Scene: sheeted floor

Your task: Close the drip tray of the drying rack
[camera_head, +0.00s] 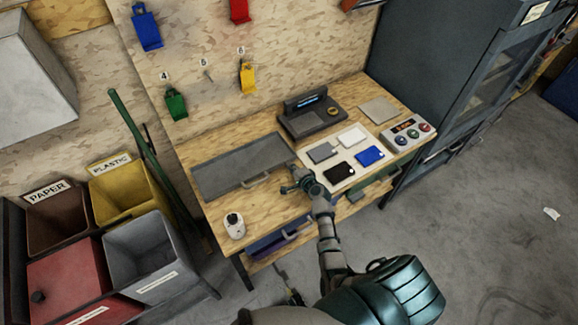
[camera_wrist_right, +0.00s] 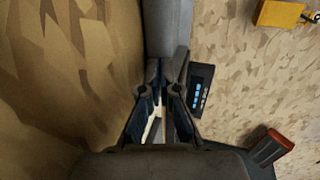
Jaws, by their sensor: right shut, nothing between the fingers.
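I see no thing that I can clearly name as a drying rack or its drip tray. A flat grey panel (camera_head: 235,165) with a pale bar handle (camera_head: 257,180) lies on the wooden bench. My right gripper (camera_head: 290,183) is shut and empty just right of the handle, above the bench's front part; contact cannot be told. In the right wrist view its fingers (camera_wrist_right: 164,80) are together, with a grey surface (camera_wrist_right: 168,25) ahead of them that seems to be the panel. My left gripper is not in view.
The bench (camera_head: 280,215) also holds a black device with a display (camera_head: 312,116), a white board (camera_head: 345,150) with small cards, a button box (camera_head: 407,133) and a white can (camera_head: 234,225). Bins (camera_head: 150,260) stand left; a dark cabinet (camera_head: 440,70) stands right.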

